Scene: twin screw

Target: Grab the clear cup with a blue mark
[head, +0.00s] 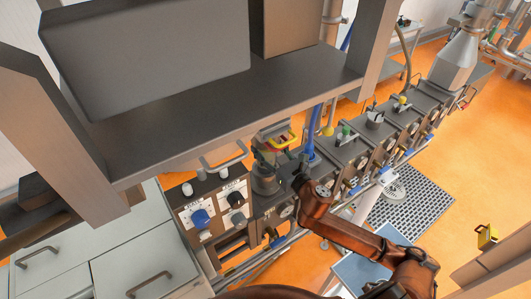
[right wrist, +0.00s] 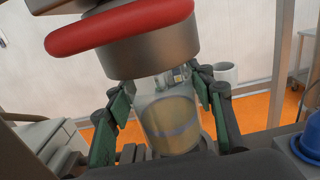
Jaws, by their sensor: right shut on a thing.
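The clear cup (right wrist: 168,125) is in the right wrist view, upright or nearly so. It looks pale yellow inside, with a faint blue-grey band around it. My right gripper (right wrist: 163,95) has its dark green fingers on both sides of the cup and is shut on it. In the head view my right gripper (head: 280,162) is at the machine, just right of the panel with the blue knob. I cannot make out the cup clearly there. My left gripper is not in view.
A metal part with a red rim (right wrist: 140,45) hangs right above the cup. A grey shelf (head: 210,115) overhangs the machine in the head view. A blue domed part (right wrist: 310,140) stands close on the right. A knob panel (head: 212,212) lies to the left.

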